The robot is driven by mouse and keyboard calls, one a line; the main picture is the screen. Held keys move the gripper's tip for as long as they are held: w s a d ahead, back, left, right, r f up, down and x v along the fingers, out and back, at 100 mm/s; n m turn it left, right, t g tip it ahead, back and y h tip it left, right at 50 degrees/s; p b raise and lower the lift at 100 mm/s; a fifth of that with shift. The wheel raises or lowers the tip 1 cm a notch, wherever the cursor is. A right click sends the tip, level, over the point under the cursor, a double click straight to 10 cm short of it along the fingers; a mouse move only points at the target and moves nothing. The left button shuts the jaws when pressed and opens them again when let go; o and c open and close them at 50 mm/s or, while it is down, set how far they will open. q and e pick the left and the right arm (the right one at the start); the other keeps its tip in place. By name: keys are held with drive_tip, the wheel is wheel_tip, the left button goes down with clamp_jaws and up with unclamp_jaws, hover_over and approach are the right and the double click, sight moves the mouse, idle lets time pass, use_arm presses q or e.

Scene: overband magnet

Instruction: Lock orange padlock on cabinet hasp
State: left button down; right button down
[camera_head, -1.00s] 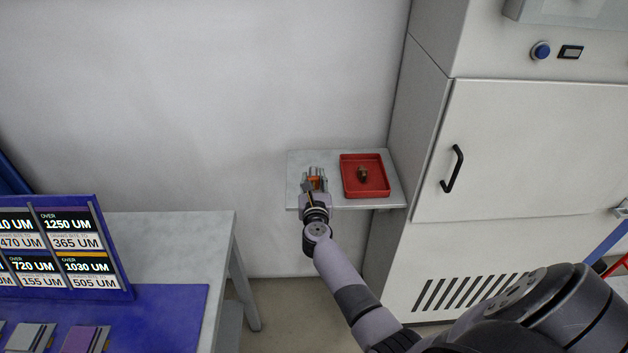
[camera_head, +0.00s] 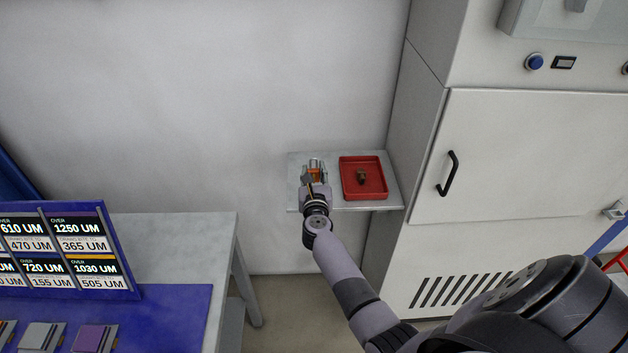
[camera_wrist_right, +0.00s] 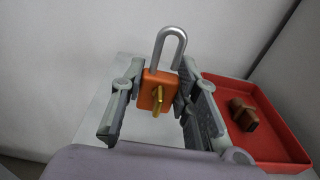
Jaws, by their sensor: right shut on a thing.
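The orange padlock (camera_wrist_right: 158,88) stands upright between the fingers of my right gripper (camera_wrist_right: 159,92), which is shut on it. Its silver shackle (camera_wrist_right: 168,38) points up, and a brass key (camera_wrist_right: 157,100) sticks out of its face. I cannot tell if the shackle is latched. In the head view the padlock (camera_head: 314,174) and right gripper (camera_head: 314,172) are over the left part of a small grey shelf (camera_head: 345,157). A metal hasp (camera_head: 613,211) shows at the cabinet (camera_head: 530,160) door's right edge, partly cut by the frame. My left gripper is not in view.
A red tray (camera_head: 349,188) with a small brown object (camera_head: 361,177) lies on the shelf, right of the gripper. The cabinet stands right of the shelf, with a black door handle (camera_head: 448,173). A table with a blue sign board (camera_head: 130,280) is at lower left.

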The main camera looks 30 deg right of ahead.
drive_tip(key=shift+r+p, duration=0.6)
drive_tip(key=shift+r, duration=0.25)
drive_tip(key=shift+s+a+f, duration=0.1)
drive_tip(key=shift+s, duration=0.3)
drive_tip(key=shift+n+t+y, duration=0.4)
drive_tip(key=shift+n+y, duration=0.3)
drive_tip(key=shift+y, duration=0.1)
drive_tip(key=v, duration=0.2)
drive_tip(key=b+v, duration=0.1)
drive_tip(key=v, duration=0.1)
drive_tip(key=b+v, duration=0.1)
drive_tip(key=v, duration=0.1)
drive_tip(key=shift+w+a+f, duration=0.1)
drive_tip(key=shift+a+f, duration=0.05)
drive_tip(key=shift+f, duration=0.15)
drive_tip(key=s+a+r+n+t+y+b, duration=0.1)
drive_tip(key=s+a+r+n+y+b, duration=0.1)
drive_tip(key=s+a, duration=0.7)
drive_tip(key=s+a+r+n+y+b, duration=0.2)
drive_tip(key=s+a, duration=0.6)
drive_tip(key=s, duration=0.4)
wheel_tip(320, 180, up, 2)
drive_tip(key=n+y, duration=0.1)
drive_tip(key=y, duration=0.2)
drive_tip(key=shift+a+t+b, duration=0.3)
drive_tip(key=shift+a+t, duration=0.1)
